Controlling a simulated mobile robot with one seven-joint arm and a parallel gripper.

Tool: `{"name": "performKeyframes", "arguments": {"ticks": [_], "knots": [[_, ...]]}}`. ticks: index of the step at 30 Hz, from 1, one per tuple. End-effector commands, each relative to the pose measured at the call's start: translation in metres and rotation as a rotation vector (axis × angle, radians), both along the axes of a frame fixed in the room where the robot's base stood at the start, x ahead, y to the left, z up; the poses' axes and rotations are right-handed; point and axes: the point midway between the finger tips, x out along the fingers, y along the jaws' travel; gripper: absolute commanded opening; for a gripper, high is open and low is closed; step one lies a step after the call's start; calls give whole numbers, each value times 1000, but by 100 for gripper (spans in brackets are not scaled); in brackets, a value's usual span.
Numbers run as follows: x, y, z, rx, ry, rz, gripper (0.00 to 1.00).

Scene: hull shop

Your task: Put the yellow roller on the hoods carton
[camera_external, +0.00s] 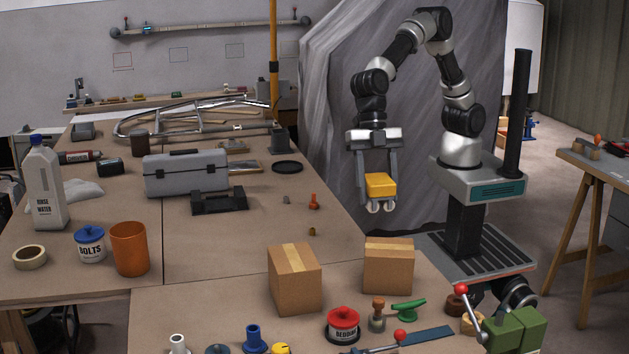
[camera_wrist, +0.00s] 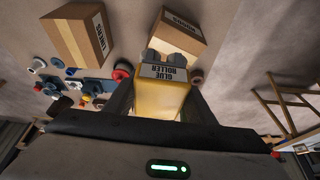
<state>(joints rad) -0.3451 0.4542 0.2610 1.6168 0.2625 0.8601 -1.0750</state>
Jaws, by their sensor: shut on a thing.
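The yellow roller (camera_external: 381,185) is held between the two fingers of my gripper (camera_external: 379,188), in the air, with its pale wheels at the bottom. In the wrist view its yellow body (camera_wrist: 160,97) carries an upside-down "GLUE ROLLER" label. Two brown cartons stand on the table lower in the external view, both closed. The right one (camera_external: 388,268) also shows in the wrist view (camera_wrist: 176,38), with a small label that seems to read "HOODS". The left carton (camera_external: 295,282) reads "LINERS" in the wrist view (camera_wrist: 75,42). The roller is well above the right carton and apart from it.
A green vise-like tool (camera_external: 515,330) is at the right corner. A grey toolbox (camera_external: 186,173) and an orange cup (camera_external: 130,249) stand to the left.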

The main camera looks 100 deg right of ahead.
Motion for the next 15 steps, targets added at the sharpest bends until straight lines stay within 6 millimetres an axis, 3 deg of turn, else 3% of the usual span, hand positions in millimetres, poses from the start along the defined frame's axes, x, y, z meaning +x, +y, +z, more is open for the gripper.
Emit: {"name": "performKeyframes", "arguments": {"ticks": [3,7,15], "knots": [[-18,22,6,1,-3,54,19],[-26,30,2,-1,-1,76,19],[-27,31,-40,-2,1,79,19]]}}
